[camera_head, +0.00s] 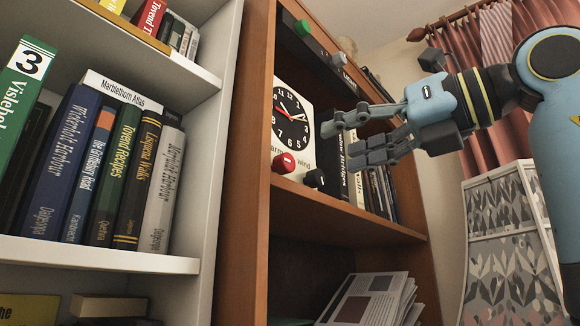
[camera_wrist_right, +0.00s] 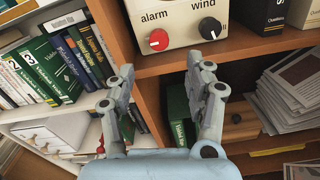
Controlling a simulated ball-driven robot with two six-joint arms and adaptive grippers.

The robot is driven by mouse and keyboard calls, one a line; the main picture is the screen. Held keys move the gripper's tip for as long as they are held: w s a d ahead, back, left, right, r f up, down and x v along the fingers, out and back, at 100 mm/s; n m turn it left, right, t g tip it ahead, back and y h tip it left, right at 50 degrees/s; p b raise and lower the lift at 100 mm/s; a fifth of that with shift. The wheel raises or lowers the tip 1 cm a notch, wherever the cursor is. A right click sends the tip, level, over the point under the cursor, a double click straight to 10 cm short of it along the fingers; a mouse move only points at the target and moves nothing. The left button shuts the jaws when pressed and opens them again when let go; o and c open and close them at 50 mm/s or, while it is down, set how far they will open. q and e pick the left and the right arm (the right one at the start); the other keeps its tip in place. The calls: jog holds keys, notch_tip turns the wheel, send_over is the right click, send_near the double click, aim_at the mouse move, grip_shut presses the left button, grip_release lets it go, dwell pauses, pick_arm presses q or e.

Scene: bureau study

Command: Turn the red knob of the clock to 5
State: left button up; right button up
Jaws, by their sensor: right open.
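In the right wrist view the red knob (camera_wrist_right: 158,40) is under the word "alarm" and the black knob (camera_wrist_right: 210,29) is under "wind". The red knob has a pale mark; the number it points to cannot be read. My right gripper (camera_head: 342,146) is open and empty, in front of the clock's right side, apart from the knobs. My left gripper is not in view.
Books (camera_head: 375,190) stand right of the clock. The bookcase's shelf edge (camera_head: 345,215) runs below it. A white bookcase (camera_head: 100,251) with books stands at left. Papers (camera_head: 370,300) lie on the shelf below. A patterned cabinet (camera_head: 505,225) stands at right.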

aim_at(290, 162)
jog(key=p+x, duration=0.1)
jog(key=x, duration=0.9)
jog(key=shift+s, duration=0.1)
grip_shut()
